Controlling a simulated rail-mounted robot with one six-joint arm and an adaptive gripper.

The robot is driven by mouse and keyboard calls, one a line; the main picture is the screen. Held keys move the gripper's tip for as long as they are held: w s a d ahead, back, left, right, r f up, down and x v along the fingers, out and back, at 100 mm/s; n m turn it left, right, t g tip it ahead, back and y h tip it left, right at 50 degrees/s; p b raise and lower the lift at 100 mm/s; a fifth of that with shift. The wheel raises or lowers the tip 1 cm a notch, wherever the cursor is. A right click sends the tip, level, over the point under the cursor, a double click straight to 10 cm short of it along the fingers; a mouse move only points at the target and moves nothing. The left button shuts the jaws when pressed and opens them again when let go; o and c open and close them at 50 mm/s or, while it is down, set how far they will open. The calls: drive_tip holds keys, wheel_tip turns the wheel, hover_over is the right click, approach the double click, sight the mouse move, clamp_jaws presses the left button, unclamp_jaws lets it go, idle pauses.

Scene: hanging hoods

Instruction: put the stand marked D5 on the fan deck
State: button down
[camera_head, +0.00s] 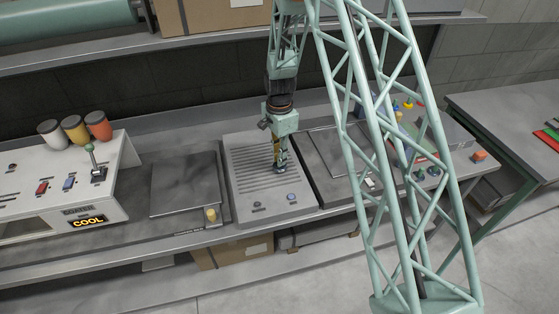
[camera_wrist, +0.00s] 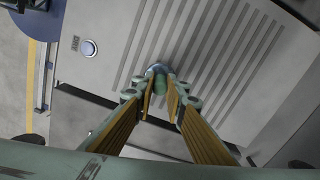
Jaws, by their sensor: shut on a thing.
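The fan deck (camera_head: 243,164) is the light grey slatted panel at the centre of the bench, with two knobs or buttons on its front edge. Its slats (camera_wrist: 205,50) fill much of the wrist view. My gripper (camera_head: 279,158) points down over the deck's right part. In the wrist view its fingertips (camera_wrist: 160,88) are closed on a small blue-green stand (camera_wrist: 158,70). The stand is mostly hidden by the fingers, and no D5 mark can be read. I cannot tell whether it touches the slats.
A coater (camera_head: 70,190) with a lit COOL display and three cups stands left. A dark flat plate (camera_head: 185,184) lies between it and the deck. Several small coloured pieces, including an orange one (camera_head: 479,155), stand at right, partly behind my lattice column. A shelf runs above.

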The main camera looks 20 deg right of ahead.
drive_tip(key=shift+f, duration=0.75)
drive_tip(key=shift+f, duration=0.1)
drive_tip(key=c, duration=2.6)
unclamp_jaws()
drive_tip(key=shift+c, duration=0.2)
drive_tip(key=shift+r, duration=0.2)
wheel_tip(320, 180, up, 12)
